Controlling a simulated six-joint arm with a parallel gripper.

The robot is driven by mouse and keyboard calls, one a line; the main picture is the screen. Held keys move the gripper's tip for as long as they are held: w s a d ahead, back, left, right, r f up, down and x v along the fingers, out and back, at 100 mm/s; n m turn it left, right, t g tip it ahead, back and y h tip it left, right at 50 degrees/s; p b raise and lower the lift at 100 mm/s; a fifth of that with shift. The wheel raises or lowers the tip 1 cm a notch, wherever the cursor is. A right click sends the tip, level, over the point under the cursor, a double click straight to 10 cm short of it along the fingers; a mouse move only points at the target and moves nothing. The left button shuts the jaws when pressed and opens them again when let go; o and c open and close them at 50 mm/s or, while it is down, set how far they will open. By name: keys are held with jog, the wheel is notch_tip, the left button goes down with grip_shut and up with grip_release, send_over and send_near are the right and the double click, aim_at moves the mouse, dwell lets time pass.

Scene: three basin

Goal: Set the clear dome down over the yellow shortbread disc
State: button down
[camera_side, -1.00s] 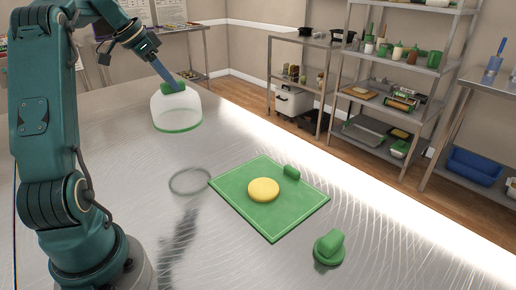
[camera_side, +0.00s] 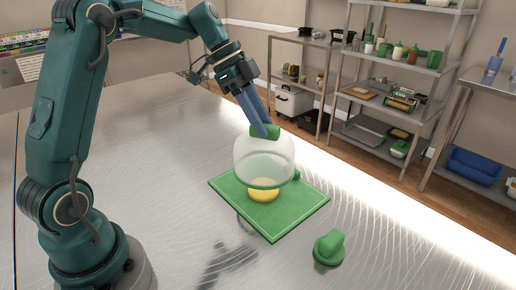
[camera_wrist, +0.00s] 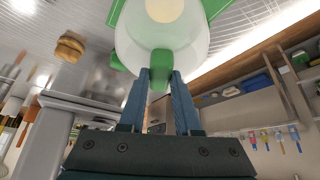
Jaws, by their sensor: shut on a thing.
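The rim appears to be above the disc; the exact gap is hard to tell. In the wrist view my gripper (camera_wrist: 160,80) grips the knob, and the disc (camera_wrist: 165,8) shows pale through the dome (camera_wrist: 160,32).
A green knobbed piece (camera_side: 329,248) stands on the metal table right of the mat's near corner. A small green block at the mat's far edge is mostly hidden behind the dome. Shelves (camera_side: 400,100) stand beyond the table. The table's near right is clear.

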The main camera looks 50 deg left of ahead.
aim_at(254, 137)
jog(key=shift+f, duration=1.9)
jog(key=shift+a+f, duration=0.1)
jog(key=shift+f, duration=0.05)
jog(key=shift+f, duration=1.3)
jog(key=c, duration=0.5)
grip_release()
jog(key=shift+v, duration=1.45)
